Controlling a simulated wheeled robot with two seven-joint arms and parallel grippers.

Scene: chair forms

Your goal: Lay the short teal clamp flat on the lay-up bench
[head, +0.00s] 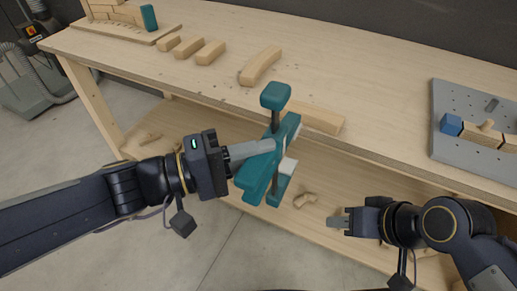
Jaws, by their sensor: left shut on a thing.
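The teal clamp (255,178) is in the middle of the head view, tilted, with its knob end up and its bar slanting down. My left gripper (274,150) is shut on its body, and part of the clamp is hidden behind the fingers. The clamp appears in front of the front edge of the lay-up bench (350,75); its exact height over the bench cannot be told. My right gripper (338,221) is at the lower right, apart from the clamp, with no object visible in it. Its jaw opening is too small to judge.
Several pale wooden pieces (260,66) lie on the bench, one partly behind the clamp (318,118). A grey perforated plate (455,95) with a blue block (451,125) is at right. A wooden form with a teal piece (149,18) stands back left.

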